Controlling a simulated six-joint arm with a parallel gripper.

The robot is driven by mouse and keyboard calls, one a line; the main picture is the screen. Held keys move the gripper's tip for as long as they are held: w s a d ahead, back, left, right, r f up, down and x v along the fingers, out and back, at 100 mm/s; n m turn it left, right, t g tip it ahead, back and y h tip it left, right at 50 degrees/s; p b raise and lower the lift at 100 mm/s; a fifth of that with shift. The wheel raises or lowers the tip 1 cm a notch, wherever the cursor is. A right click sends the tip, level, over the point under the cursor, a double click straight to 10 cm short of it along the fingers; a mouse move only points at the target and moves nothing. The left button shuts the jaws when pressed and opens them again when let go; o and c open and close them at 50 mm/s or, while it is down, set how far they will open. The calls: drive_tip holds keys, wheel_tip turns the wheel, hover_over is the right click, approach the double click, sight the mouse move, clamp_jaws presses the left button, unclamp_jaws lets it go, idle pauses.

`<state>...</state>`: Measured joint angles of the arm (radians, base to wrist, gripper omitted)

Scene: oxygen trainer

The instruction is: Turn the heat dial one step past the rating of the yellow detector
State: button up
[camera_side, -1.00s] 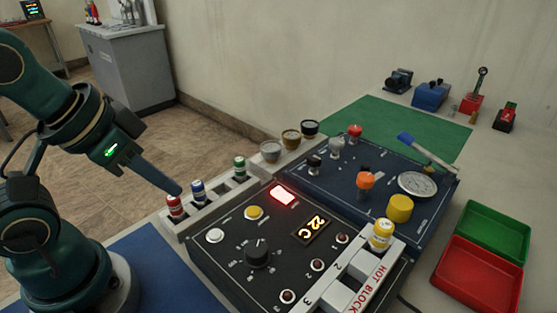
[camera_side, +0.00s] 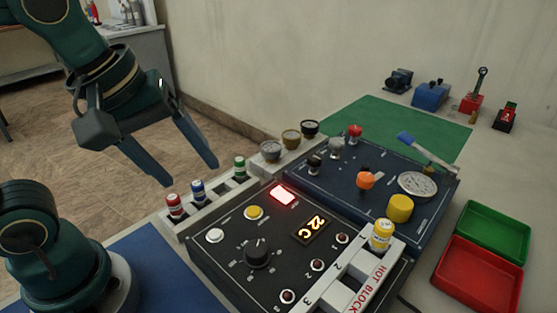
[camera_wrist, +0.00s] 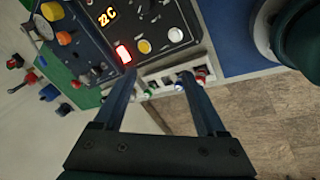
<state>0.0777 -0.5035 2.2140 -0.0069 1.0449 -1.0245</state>
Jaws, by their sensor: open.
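The heat dial (camera_side: 257,252) is a black knob with a white pointer mark on the dark panel, ringed by small markings too small to read. The yellow detector (camera_side: 382,234) stands upright in a slot of the white hot block (camera_side: 365,287); its rating is not legible. The display (camera_side: 310,228) reads 22 C. My gripper (camera_side: 190,174) is open and empty, raised above and behind the rack of detectors, away from the dial. In the wrist view my gripper (camera_wrist: 160,82) points toward that rack, and the dial is not clearly visible there.
Red (camera_side: 174,206), blue (camera_side: 198,192) and green (camera_side: 239,168) detectors stand in the grey rack. A yellow button (camera_side: 254,212), a white button (camera_side: 215,236) and a lit red lamp (camera_side: 283,194) are near the dial. A blue panel with knobs (camera_side: 330,185) adjoins. Green and red trays (camera_side: 478,275) lie right.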

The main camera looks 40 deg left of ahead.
drive_tip(key=w+d+f+n+g, duration=0.25)
drive_tip(key=w+d+n, duration=0.2)
drive_tip(key=n, duration=0.25)
drive_tip(key=g, duration=0.3)
hover_over(256, 248)
drive_tip(key=shift+m+t, duration=0.25)
drive_tip(key=shift+m, duration=0.05)
drive_tip(key=f, duration=0.4)
drive_tip(key=shift+w+f, duration=0.2)
drive_tip(key=shift+f, duration=0.05)
drive_tip(key=shift+s+f, duration=0.15)
drive_tip(key=shift+f, duration=2.25)
drive_tip(key=shift+c, duration=0.3)
clamp_jaws()
